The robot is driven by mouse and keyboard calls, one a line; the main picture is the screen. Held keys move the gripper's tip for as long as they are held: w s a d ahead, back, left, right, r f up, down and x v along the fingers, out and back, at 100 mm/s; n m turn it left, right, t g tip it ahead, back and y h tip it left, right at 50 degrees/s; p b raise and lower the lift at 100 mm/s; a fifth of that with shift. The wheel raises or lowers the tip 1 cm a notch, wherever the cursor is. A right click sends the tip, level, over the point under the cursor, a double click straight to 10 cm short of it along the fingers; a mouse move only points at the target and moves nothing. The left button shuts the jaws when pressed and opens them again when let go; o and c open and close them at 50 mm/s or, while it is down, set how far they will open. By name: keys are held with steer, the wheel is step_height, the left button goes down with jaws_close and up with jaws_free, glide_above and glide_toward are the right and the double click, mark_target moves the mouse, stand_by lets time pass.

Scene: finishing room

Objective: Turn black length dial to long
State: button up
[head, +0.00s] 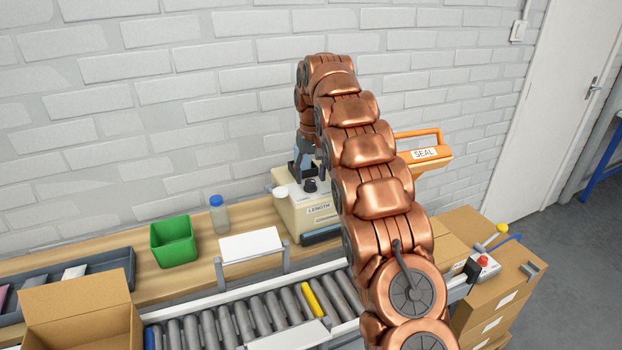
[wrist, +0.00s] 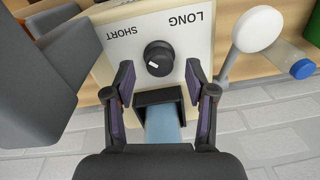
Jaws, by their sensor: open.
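The black length dial (wrist: 158,57) is a round knob on the cream face of the length machine (head: 305,213). In the wrist view the labels LONG and SHORT appear upside down, LONG upper right of the dial and SHORT upper left. A small white mark shows on the dial's lower-left part. My gripper (wrist: 160,68) is open, with one finger on each side of the dial and visible gaps between. In the head view the dial (head: 310,185) sits on top of the machine, just below my gripper (head: 303,172), which my arm partly hides.
A white round paddle (wrist: 258,29) stands right of the dial in the wrist view. A bottle with a blue cap (head: 218,213) and a green bin (head: 173,241) stand on the bench. A roller conveyor (head: 255,313) runs in front. An orange SEAL handle (head: 424,153) is behind my arm.

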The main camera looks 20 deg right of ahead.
steer(key=shift+f, duration=0.75)
jaws_close()
